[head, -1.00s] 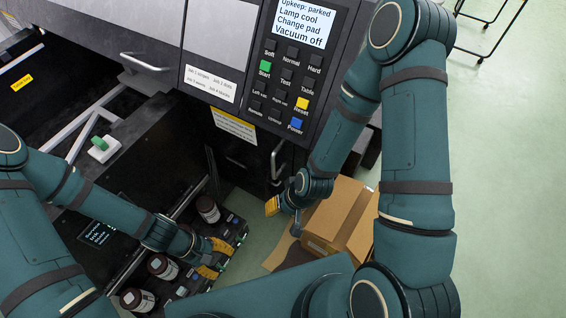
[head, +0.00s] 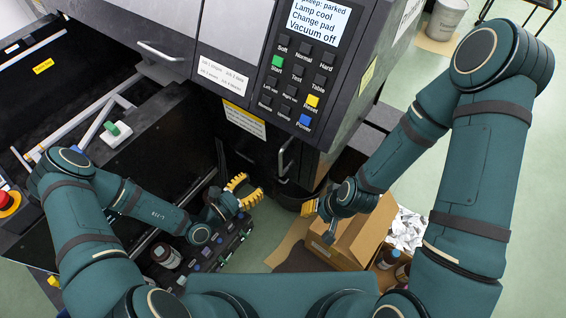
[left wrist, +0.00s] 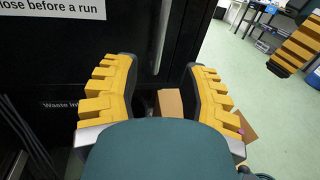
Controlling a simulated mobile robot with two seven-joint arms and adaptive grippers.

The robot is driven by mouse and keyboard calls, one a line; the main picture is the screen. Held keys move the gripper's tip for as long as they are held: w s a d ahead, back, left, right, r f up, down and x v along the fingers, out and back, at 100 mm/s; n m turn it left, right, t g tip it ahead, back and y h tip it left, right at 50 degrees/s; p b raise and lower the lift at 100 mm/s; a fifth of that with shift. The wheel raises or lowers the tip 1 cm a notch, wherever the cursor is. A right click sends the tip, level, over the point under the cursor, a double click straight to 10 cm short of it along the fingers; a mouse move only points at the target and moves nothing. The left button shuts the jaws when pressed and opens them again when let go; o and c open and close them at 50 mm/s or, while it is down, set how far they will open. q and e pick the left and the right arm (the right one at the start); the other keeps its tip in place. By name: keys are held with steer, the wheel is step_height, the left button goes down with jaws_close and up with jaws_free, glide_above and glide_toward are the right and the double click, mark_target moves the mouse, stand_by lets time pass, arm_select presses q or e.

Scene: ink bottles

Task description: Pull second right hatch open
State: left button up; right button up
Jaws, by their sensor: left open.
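The machine's black lower front carries a hatch with a vertical metal handle (head: 286,156) below the control panel. No open gap shows beside that handle. In the left wrist view the handle (left wrist: 161,38) is an upright bar beyond the fingers, near the middle. My left gripper (head: 243,191) is open and empty, to the lower left of the handle and apart from it in the head view. Its yellow-padded fingers (left wrist: 158,100) are spread wide. My right gripper (head: 312,206) is to the lower right of the handle. Its finger gap is not clear.
The control panel (head: 299,75) overhangs the handle.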

arm_select(q)
glide_above(280, 174)
steer(key=shift+w+d+b, duration=0.1)
steer(key=shift+w+b, duration=0.25)
steer(key=shift+b, duration=0.1)
steer(key=shift+c, duration=0.3)
jaws_close()
